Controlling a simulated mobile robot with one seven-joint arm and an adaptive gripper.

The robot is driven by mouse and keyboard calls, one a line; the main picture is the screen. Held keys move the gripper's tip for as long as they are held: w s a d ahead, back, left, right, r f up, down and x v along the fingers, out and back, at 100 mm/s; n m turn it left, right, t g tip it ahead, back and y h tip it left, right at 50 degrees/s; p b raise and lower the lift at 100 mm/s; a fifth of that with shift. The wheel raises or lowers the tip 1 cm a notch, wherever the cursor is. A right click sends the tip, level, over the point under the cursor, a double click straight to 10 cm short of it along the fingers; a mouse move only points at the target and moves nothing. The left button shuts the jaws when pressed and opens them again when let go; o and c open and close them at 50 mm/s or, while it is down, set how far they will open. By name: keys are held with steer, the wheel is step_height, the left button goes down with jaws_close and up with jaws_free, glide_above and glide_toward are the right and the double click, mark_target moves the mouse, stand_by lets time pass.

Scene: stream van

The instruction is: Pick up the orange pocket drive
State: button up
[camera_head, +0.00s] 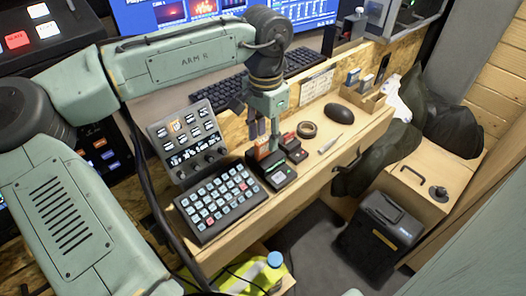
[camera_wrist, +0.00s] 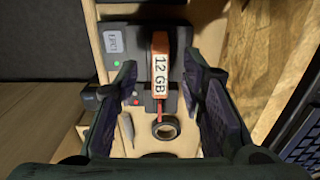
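The orange pocket drive (camera_wrist: 160,72) has a white label reading "12 GB" and shows between my fingers in the wrist view. It appears to stand in or on a black card-reader-like device (camera_wrist: 118,65) with a small label and a green light. In the head view, the drive (camera_head: 262,147) is a small orange patch just under my gripper (camera_head: 262,132). The device (camera_head: 281,179) lies beside a keypad. My gripper (camera_wrist: 159,64) is open, with one finger on each side of the drive and gaps visible on both sides. The drive's lower part is hidden.
A white-keyed keypad (camera_head: 222,203) lies close on the left, with an upright control panel (camera_head: 186,141) behind it. A dark block with red (camera_head: 292,148), a tape roll (camera_head: 307,129), a pen-like tool (camera_head: 328,142) and a black mouse (camera_head: 339,113) lie to the right.

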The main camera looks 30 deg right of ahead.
step_height(320, 180, down, 2)
steer(key=shift+w+f+b, duration=0.1)
steer(key=shift+b, duration=0.45)
steer(key=shift+c, duration=0.2)
jaws_close()
